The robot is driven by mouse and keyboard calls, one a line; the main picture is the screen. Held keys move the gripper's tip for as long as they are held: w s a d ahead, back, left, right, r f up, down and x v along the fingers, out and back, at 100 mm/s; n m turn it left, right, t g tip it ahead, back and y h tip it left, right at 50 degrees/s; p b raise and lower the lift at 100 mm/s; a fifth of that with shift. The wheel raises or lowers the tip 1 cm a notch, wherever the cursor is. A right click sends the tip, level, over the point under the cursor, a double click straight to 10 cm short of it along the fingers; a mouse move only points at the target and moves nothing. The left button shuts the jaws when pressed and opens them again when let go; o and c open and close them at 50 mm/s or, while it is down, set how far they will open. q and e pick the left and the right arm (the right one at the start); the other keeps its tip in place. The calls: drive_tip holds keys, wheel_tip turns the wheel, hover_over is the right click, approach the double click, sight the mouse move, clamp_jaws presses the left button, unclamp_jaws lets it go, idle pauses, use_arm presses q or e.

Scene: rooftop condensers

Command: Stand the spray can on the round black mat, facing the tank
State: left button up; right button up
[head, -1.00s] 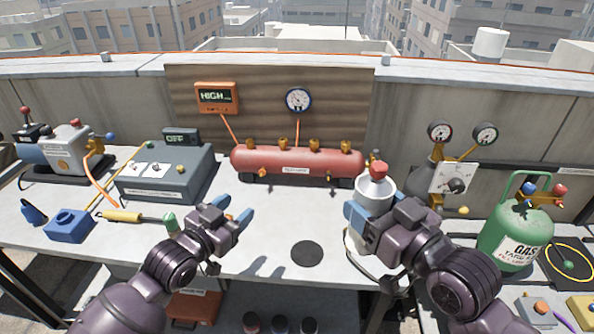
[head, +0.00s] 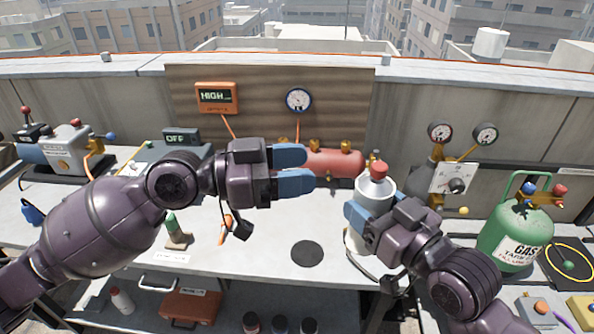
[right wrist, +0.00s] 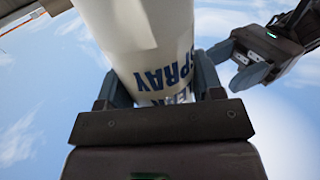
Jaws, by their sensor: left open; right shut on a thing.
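The spray can (head: 374,196) is white with a grey shoulder and a red cap. My right gripper (head: 362,215) is shut on it and holds it upright, right of the mat. In the right wrist view the can (right wrist: 150,45) fills the space between the fingers, with "SPRAY" lettering showing. The round black mat (head: 307,254) lies bare on the bench front. The red tank (head: 335,162) lies behind, partly hidden by my left arm. My left gripper (head: 312,170) is open and empty, in front of the tank and left of the can.
A green gas cylinder (head: 515,235) and a gauge stand (head: 455,178) are at right. A grey box (head: 150,160) and a blue-grey pump (head: 70,150) are at left. Bottles (head: 280,324) and an orange case (head: 190,307) sit on the lower shelf.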

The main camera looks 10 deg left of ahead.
sight(383, 165)
use_arm(q)
drive_tip(key=shift+m+g, duration=0.4)
drive_tip(key=shift+g, duration=0.2)
drive_tip(key=shift+s+r+x, duration=0.1)
drive_tip(key=shift+s+x, duration=0.15)
drive_tip(key=shift+x, duration=1.75)
drive_tip(key=shift+s+r+x, duration=0.15)
drive_tip(key=shift+s+x, duration=0.1)
drive_tip(key=shift+x, duration=1.8)
drive_tip(key=shift+s+r+x, duration=0.1)
drive_tip(key=shift+s+x, duration=0.15)
drive_tip(key=shift+x, duration=1.75)
drive_tip(key=shift+d, duration=0.2)
clamp_jaws()
use_arm(e)
drive_tip(key=o, duration=1.2)
